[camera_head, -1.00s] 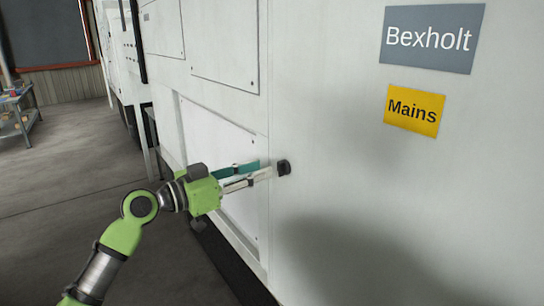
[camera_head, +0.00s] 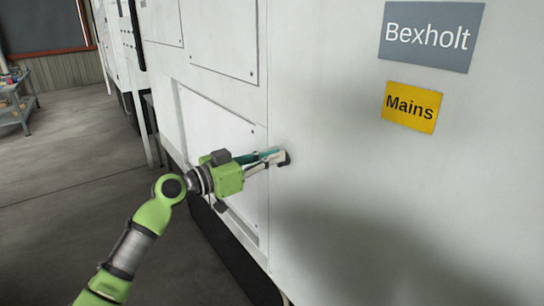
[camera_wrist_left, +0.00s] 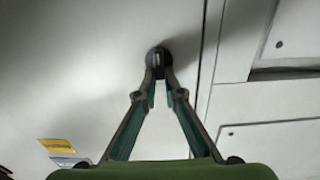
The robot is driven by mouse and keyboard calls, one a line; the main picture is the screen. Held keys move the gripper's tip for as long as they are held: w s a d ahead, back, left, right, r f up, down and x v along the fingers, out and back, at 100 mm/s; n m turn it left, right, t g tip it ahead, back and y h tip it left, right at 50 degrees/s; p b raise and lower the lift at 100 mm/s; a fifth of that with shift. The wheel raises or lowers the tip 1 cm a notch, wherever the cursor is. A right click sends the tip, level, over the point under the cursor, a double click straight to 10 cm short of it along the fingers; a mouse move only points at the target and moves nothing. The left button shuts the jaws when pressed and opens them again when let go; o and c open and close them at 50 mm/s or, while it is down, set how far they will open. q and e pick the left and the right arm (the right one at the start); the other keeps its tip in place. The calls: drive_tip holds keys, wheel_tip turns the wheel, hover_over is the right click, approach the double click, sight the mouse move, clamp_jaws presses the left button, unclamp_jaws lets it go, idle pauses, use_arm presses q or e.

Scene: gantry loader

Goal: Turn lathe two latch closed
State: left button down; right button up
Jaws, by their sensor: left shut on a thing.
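The latch (camera_head: 285,158) is a small black round knob on the light grey machine panel, just right of a panel seam. My left gripper (camera_head: 277,155) reaches it from the left, and its fingertips are closed on it. In the left wrist view the latch (camera_wrist_left: 158,56) shows as a dark disc with a raised grip between the two fingertips (camera_wrist_left: 159,80). The fingers partly hide the grip, so I cannot tell its exact angle. My right gripper is not in view.
A grey Bexholt sign (camera_head: 432,36) and a yellow Mains label (camera_head: 411,107) are on the panel to the upper right. A recessed lower panel (camera_head: 215,135) lies left of the seam. A workbench (camera_head: 15,100) stands far left. The floor (camera_head: 70,170) between is clear.

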use_arm(q)
drive_tip(key=shift+n, duration=0.3)
drive_tip(key=n+p, duration=0.1)
drive_tip(key=n, duration=0.4)
drive_tip(key=w+f+n+p, duration=0.1)
drive_tip(key=n, duration=0.5)
drive_tip(key=a+n+p, duration=0.1)
drive_tip(key=n, duration=0.5)
drive_tip(key=shift+w+f, duration=0.25)
drive_tip(key=shift+n, duration=0.3)
drive_tip(key=c, duration=2.1)
unclamp_jaws()
drive_tip(key=shift+f, duration=0.1)
drive_tip(key=shift+c, duration=0.2)
